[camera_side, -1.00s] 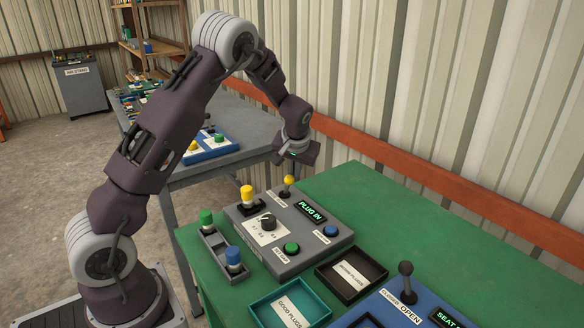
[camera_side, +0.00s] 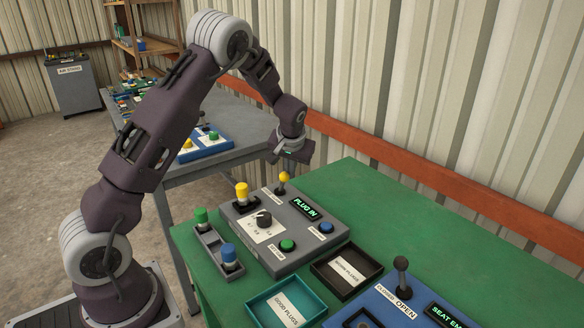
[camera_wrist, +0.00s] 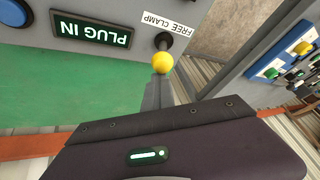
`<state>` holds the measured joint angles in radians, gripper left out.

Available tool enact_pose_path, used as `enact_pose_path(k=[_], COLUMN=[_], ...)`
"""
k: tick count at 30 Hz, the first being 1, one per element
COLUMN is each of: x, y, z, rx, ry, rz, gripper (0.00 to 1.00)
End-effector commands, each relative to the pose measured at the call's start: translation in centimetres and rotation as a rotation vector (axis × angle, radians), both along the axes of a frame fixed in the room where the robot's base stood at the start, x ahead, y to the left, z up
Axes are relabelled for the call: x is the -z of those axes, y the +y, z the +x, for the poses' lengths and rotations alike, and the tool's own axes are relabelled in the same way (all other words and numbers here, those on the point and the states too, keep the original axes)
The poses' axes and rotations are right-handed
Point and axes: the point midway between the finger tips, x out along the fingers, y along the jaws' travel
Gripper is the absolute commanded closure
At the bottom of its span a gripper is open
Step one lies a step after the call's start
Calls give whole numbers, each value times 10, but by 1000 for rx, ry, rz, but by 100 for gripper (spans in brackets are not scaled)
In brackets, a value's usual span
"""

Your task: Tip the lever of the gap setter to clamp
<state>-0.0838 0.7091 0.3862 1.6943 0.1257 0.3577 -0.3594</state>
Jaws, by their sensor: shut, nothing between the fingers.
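The gap setter (camera_side: 277,255) is a grey box on the green table. It carries a dial, a lit PLUG IN display (camera_side: 304,208), a yellow-topped plug (camera_side: 242,190), and green and blue buttons. Its lever (camera_side: 284,177) has a yellow ball on a dark stem at the far edge. In the wrist view the lever's ball (camera_wrist: 162,63) stands beside the FREE CLAMP label (camera_wrist: 170,20). I cannot tell which side it leans to. My gripper (camera_side: 289,162) is shut and empty, just beyond the lever. Its grey fingers (camera_wrist: 164,92) show close to the ball; contact is unclear.
A holder (camera_side: 220,252) with green and blue plugs stands left of the setter. A teal GOOD PLUGS tray (camera_side: 262,316), a dark tray (camera_side: 372,263) and a blue OPEN panel with a black lever (camera_side: 401,275) lie nearer. The table's far right is clear.

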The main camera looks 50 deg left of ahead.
Motion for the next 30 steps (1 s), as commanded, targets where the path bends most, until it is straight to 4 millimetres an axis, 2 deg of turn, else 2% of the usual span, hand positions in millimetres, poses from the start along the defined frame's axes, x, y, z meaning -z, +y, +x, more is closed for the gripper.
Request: enact_pose_path(k=[1,5,8,11,12,18,26,29,30], x=[8,8,0,-12,-22,-56,-83,-120,-139], y=[3,8,14,20,6,-35,-61,-89,-107], z=[-7,-5,10,35,29,14,-1,-37,-60], rx=[-8,-8,-5,1,5,6,9,57,96], ry=[24,25,14,5,5,1,-5,-24,-33], rz=[-6,-3,-1,-2,-3,-1,-22,-100,-140], gripper=[100,100,100,100,100,100,100,100,100])
